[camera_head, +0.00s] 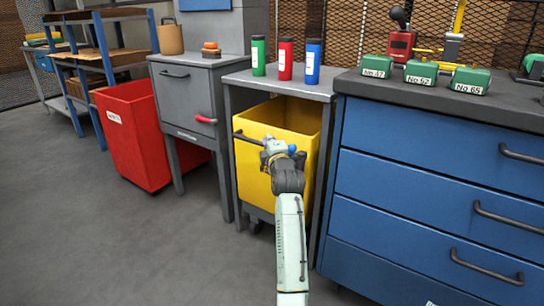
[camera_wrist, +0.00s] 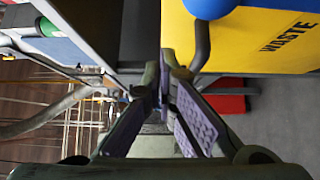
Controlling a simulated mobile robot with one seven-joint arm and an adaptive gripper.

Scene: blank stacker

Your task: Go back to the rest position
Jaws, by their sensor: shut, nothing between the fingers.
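My gripper (camera_head: 268,150) is in front of the yellow bin, close to the bin's front rim and dark handle. In the wrist view my gripper (camera_wrist: 164,85) has its two fingers come together at the tips, with no object seen between them. The yellow bin (camera_head: 258,182) stands under a grey table. Its side with the word WASTE fills the upper right of the wrist view (camera_wrist: 265,40). The head view does not show clearly whether my gripper touches the bin.
Green (camera_head: 258,56), red (camera_head: 285,59) and blue (camera_head: 313,62) canisters stand on the grey table (camera_head: 240,78). A blue drawer cabinet (camera_head: 430,170) is at right. A grey cabinet (camera_head: 185,95) and red bin (camera_head: 128,135) are at left. The floor (camera_head: 120,250) at front left is clear.

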